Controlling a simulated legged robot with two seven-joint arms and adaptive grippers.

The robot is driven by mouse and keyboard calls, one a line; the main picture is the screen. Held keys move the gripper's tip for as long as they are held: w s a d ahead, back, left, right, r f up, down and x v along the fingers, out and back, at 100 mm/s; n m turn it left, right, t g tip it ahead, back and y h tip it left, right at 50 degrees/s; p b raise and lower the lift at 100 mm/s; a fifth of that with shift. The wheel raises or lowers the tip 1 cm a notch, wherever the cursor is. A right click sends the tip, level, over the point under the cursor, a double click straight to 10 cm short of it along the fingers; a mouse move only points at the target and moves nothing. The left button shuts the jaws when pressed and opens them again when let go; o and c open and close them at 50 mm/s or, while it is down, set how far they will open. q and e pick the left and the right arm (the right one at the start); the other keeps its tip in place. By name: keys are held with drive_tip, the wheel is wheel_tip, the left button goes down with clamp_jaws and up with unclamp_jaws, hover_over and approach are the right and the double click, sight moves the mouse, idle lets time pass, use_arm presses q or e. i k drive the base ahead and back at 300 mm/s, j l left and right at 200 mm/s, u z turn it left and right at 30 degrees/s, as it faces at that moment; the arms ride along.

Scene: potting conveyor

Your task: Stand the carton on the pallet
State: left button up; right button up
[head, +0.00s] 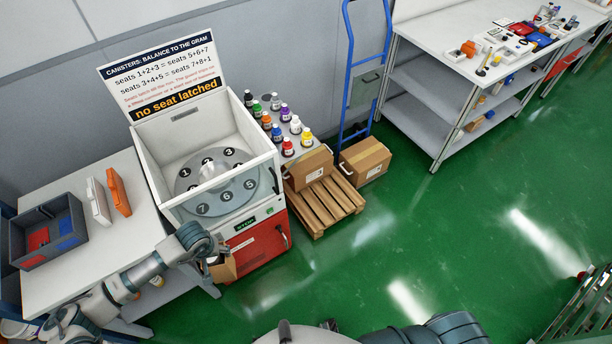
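The wooden slatted pallet (340,197) lies on the green floor right of the red-fronted machine. A brown carton (309,168) with a white label rests at its back left end. Another brown carton (366,160) stands behind the pallet to the right, at the foot of a blue hand truck. A third brown carton (224,271) shows in part at my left gripper (214,257), in front of the machine's left corner. The gripper's fingers are too small and covered to tell whether they hold it. My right arm shows at the bottom edge; its gripper is out of view.
The white machine (156,155) with numbered seats stands left of the pallet. Several coloured bottles (287,145) stand on a rack behind the pallet. The blue hand truck (346,75) leans at the wall. White tables stand at left and back right. The floor in front and right is clear.

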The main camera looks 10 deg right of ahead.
sight(323, 212)
drive_tip(key=i+l, duration=0.1)
drive_tip(key=l, duration=0.3)
drive_tip(key=i+l+z, duration=0.15)
drive_tip(key=l, duration=0.25)
drive_tip(key=i+l, duration=0.15)
drive_tip(key=l, duration=0.25)
drive_tip(key=i+l+z, duration=0.1)
drive_tip(key=l, duration=0.3)
drive_tip(key=i+l+z, duration=0.1)
drive_tip(key=l, duration=0.3)
drive_tip(key=i, duration=0.1)
